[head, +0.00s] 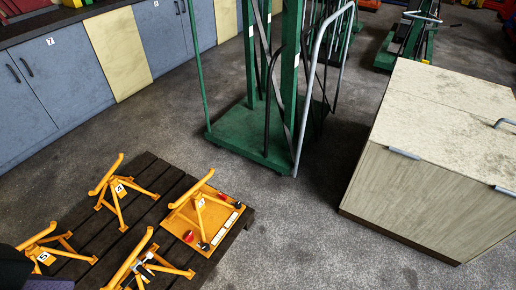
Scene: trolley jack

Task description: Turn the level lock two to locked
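Several yellow stands with numbered tags stand on a dark slatted pallet (60,212) at the lower left. One stand (200,208) has a flat yellow base plate with red knobs (188,236) and dark knobs (203,246) at its corners. Other stands show at the upper left of the pallet (118,188), at its left (45,247) and at the bottom edge (140,268). I cannot tell which part is level lock two or how any lock is turned. Neither of my grippers can be made out in the head view.
A green wheeled rack (240,135) with upright bars stands behind the pallet. A pale wooden cabinet (415,195) stands at the right. Blue-grey cupboards (60,75) line the upper left. The grey floor (290,235) between pallet and cabinet is clear.

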